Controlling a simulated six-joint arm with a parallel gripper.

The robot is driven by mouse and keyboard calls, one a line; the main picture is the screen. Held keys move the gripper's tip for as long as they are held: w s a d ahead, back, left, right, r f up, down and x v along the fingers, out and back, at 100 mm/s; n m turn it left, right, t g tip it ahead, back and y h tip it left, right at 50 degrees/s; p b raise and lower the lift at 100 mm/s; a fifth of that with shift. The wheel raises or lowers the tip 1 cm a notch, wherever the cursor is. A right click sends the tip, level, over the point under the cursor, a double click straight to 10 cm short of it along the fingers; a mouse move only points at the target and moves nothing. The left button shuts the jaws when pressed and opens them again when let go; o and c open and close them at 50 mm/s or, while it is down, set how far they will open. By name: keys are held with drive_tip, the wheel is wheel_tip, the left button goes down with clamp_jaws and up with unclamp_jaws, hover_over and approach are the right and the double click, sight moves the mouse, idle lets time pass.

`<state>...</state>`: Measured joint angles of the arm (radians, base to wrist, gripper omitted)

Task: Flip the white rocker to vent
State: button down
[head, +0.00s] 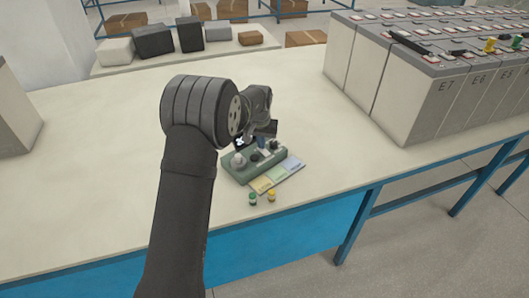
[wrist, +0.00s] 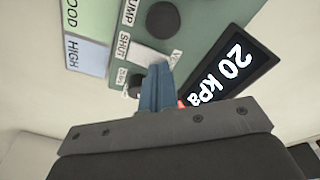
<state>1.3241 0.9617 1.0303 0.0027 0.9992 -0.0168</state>
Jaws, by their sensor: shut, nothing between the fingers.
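The white rocker (wrist: 146,54) sits on the green control box (wrist: 195,22) in the wrist view, between the SHUT label and a partly hidden label starting with V. My gripper (wrist: 157,70) is shut and empty, its blue fingertips at the rocker's lower edge. The fingers cover part of the rocker; I cannot tell whether they touch it or which way it is tilted. A dark display (wrist: 232,68) beside it reads 20 kPa. In the head view, my gripper (head: 262,143) is over the control box (head: 240,177), and the rocker cannot be made out.
A black knob (wrist: 163,19) is beyond the rocker. Coloured cards (head: 279,176) lie in front of the box, with a green cap (head: 252,198) and a yellow cap (head: 271,196) nearby. Battery rows (head: 415,100) stand at right. The table's left side is mostly clear.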

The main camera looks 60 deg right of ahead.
drive_tip(key=shift+f, duration=0.25)
drive_tip(key=shift+r, duration=3.55)
wheel_tip(320, 180, down, 7)
drive_tip(key=shift+r, duration=0.2)
